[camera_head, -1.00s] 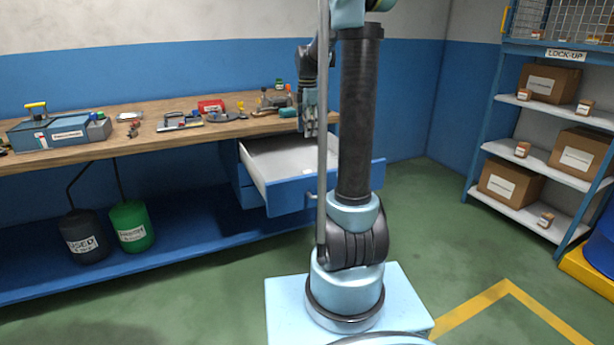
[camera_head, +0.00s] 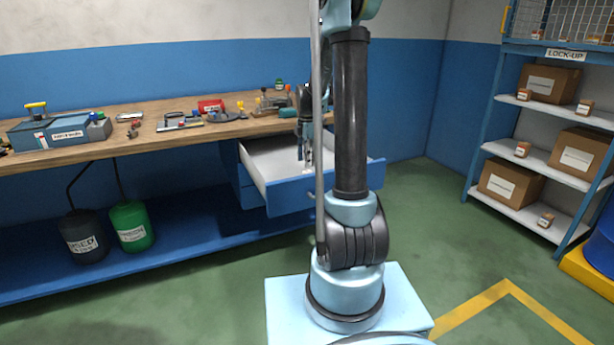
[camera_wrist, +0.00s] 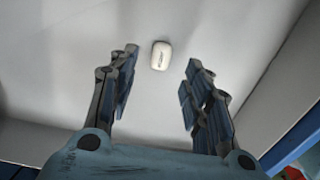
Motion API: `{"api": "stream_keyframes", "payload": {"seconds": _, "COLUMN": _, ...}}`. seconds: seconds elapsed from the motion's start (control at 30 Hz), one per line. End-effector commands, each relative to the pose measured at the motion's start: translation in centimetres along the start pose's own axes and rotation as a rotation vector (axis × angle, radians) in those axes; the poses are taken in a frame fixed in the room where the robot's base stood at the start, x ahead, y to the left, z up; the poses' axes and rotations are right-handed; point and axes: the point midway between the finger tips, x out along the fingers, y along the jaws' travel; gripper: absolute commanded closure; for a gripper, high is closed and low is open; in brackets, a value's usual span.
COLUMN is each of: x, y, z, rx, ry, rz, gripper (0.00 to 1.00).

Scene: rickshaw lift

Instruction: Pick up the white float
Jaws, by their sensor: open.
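The white float (camera_wrist: 161,55) is a small rounded white block with a dark mark. In the wrist view it lies on the pale floor of the open drawer, beyond my fingertips and roughly centred between them. My gripper (camera_wrist: 157,83) is open and empty, its two fingers spread apart. In the head view my gripper (camera_head: 307,160) is over the open drawer (camera_head: 287,197), pointing down. I cannot make out the float in the head view; my arm covers part of the drawer.
The drawer's side wall (camera_wrist: 275,70) rises close on the right in the wrist view. The wooden workbench (camera_head: 160,137) with several tools stands behind and left of the drawer. A shelf rack (camera_head: 530,150) with boxes stands at the right. Green floor between is clear.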

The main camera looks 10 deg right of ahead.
Motion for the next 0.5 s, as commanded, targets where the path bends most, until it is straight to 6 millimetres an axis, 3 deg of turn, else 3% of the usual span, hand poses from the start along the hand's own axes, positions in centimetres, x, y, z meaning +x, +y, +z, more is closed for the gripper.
{"api": "stream_keyframes", "payload": {"seconds": 0.3, "x": 3.7, "y": 0.0, "z": -0.4, "rx": 0.000, "ry": 0.000, "rz": 0.000, "gripper": 0.55}}
{"api": "stream_keyframes", "payload": {"seconds": 0.5, "x": 5.0, "y": 0.0, "z": -0.4, "rx": 0.000, "ry": 0.000, "rz": 0.000, "gripper": 0.55}}
